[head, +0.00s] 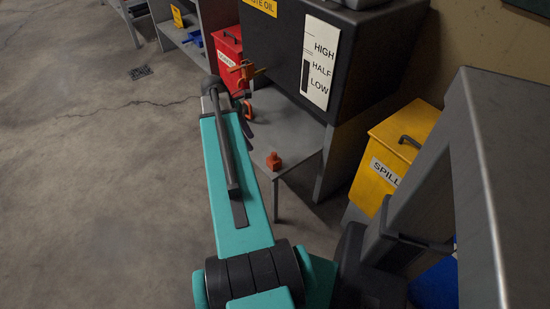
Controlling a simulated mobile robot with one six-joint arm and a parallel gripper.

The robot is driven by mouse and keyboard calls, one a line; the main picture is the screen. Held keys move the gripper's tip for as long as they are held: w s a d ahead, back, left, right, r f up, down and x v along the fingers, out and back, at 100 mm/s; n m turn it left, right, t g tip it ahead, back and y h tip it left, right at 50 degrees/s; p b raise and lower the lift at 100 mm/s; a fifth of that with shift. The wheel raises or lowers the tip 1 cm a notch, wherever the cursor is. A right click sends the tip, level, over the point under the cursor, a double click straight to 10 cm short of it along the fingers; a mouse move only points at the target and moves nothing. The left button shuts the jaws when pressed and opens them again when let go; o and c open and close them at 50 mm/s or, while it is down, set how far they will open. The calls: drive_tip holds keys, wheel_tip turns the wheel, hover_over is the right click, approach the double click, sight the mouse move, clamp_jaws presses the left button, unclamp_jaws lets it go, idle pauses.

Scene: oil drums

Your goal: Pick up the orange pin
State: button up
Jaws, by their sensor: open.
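A small orange piece (274,161), a block with a knob on top, stands on the grey table (295,140) near its front edge. A second orange piece (247,109) shows farther back, just past my gripper and partly hidden. I cannot tell for certain which of them is the pin. My teal arm reaches forward along the table's left side. My gripper (245,123) shows as dark parts right of the arm's far end, over the table's left part. It is open, apart from the nearer orange piece; its fingertips are partly hidden by the arm.
A dark waste oil tank (345,35) with a level gauge stands over the table's back, with an orange-brown valve (246,72) at its left. A red bin (229,55) stands behind. A yellow spill bin (385,150) and grey frame (475,170) are right.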

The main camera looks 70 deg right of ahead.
drive_tip(key=s+d+r, duration=0.2)
drive_tip(key=s, duration=0.1)
drive_tip(key=shift+s+d+r, duration=0.15)
drive_tip(key=shift+d+r, duration=0.15)
drive_tip(key=shift+d, duration=0.1)
drive_tip(key=b, duration=0.1)
hover_over(273, 154)
drive_tip(key=w, duration=0.2)
drive_tip(key=shift+a+f, duration=0.15)
drive_tip(key=shift+f, duration=1.85)
drive_tip(key=shift+a+f, duration=0.15)
drive_tip(key=shift+f, duration=1.85)
drive_tip(key=shift+x, duration=2.65)
drive_tip(key=shift+c, duration=0.5)
clamp_jaws()
